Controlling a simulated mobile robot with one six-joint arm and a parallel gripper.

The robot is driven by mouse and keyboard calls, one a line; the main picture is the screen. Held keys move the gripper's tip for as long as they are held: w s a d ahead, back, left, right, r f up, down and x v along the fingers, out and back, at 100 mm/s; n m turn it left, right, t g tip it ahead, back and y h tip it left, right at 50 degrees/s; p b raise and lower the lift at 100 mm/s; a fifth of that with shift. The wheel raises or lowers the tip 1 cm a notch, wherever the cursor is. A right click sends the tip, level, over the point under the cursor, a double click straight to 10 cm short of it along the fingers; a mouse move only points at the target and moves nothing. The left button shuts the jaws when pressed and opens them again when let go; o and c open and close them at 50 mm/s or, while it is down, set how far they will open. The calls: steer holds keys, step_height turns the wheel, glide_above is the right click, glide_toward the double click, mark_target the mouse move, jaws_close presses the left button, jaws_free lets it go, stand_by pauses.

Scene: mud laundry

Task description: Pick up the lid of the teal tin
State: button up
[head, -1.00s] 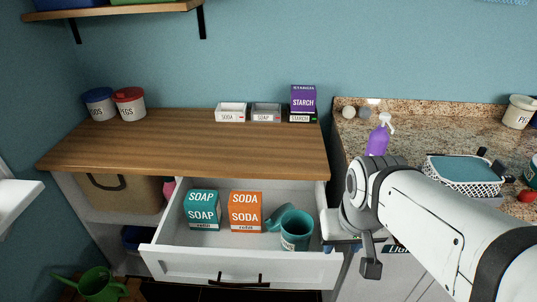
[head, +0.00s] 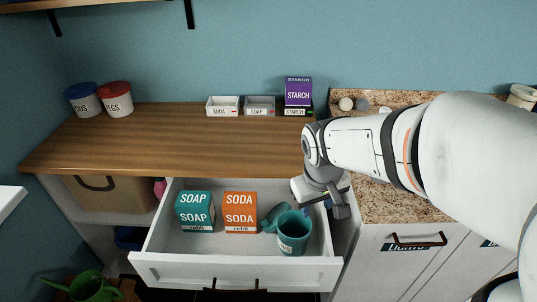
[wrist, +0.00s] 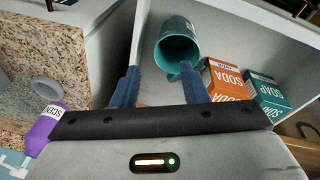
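The teal tin (head: 293,238) with a pale label stands in the open drawer at its right end. Its top looks open. A teal rounded piece (head: 270,217) lies against its left side; I cannot tell whether this is the lid or a handle. In the wrist view the tin (wrist: 180,45) shows its dark open mouth, with a teal piece (wrist: 187,74) at its lower edge, partly behind a finger. My gripper (wrist: 157,84) is open and empty, its blue fingers apart. In the head view it hangs above the drawer's right edge, right of the tin.
A teal soap box (head: 195,212) and an orange soda box (head: 240,212) stand left of the tin in the drawer (head: 235,270). The wooden counter (head: 170,140) above is mostly clear. A purple bottle (wrist: 42,130) stands on the granite counter (wrist: 45,60).

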steer(key=w+a+f+n, duration=0.3)
steer(key=w+a+f, duration=0.1)
steer(key=w+a, duration=0.15)
steer(key=n, duration=0.4)
glide_toward(263, 221)
steer(key=a, duration=0.2)
steer(key=shift+h, duration=0.4)
steer(key=x, duration=0.4)
steer(key=d+x, duration=0.1)
steer(key=x, duration=0.3)
steer(key=shift+d+r+p, duration=0.15)
steer(key=shift+p, duration=0.25)
steer(key=shift+c, duration=0.3)
jaws_close()
